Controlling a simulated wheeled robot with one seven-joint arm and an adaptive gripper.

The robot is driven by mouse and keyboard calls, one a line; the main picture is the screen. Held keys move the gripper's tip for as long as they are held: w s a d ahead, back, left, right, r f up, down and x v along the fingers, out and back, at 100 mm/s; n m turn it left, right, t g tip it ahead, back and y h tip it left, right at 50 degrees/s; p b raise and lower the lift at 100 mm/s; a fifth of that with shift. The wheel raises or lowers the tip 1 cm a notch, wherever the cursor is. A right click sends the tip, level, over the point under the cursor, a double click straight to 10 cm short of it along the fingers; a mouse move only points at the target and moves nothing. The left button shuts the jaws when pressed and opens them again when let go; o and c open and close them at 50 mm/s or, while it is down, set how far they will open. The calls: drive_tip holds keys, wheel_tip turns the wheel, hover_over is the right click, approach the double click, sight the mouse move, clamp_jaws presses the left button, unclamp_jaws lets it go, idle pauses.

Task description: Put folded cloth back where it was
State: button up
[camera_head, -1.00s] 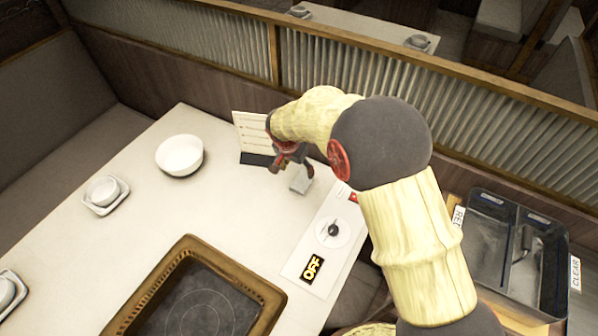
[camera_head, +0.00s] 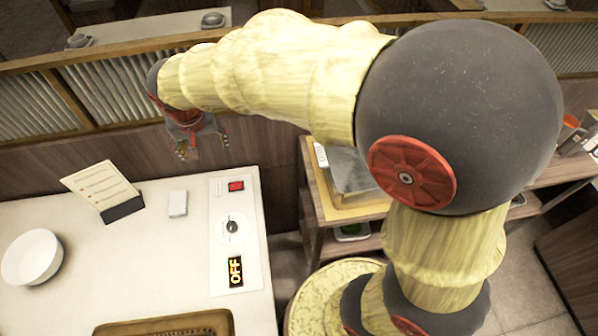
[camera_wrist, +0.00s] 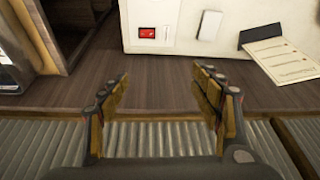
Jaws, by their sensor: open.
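A small pale rectangular block, which looks like the folded cloth (camera_head: 178,203), lies on the white table between the menu card and the control panel. It also shows at the top of the wrist view (camera_wrist: 210,26). My gripper (camera_head: 201,147) is raised at the partition behind the table, apart from the block. In the wrist view my gripper (camera_wrist: 163,75) has its fingers spread wide with nothing between them.
The menu card (camera_head: 104,191) stands left of the block, and a white bowl (camera_head: 32,257) sits farther left. The ribbed partition (camera_head: 112,87) runs behind the table. A side shelf (camera_head: 345,212) stands to the right.

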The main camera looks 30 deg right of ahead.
drive_tip(key=s+d+r+n, duration=0.1)
drive_tip(key=s+d, duration=0.3)
drive_tip(key=s, duration=0.4)
drive_tip(key=s+d+r+t, duration=0.1)
drive_tip(key=s+d+r, duration=0.3)
drive_tip(key=s, duration=0.3)
drive_tip(key=s+d+r+n+t, duration=0.1)
drive_tip(key=s+d+r, duration=0.1)
drive_tip(key=s+d, duration=0.4)
drive_tip(key=s, duration=0.2)
drive_tip(key=shift+s+d+r+n, duration=0.25)
drive_tip(key=shift+s+n, duration=0.05)
drive_tip(key=shift+c, duration=1.1)
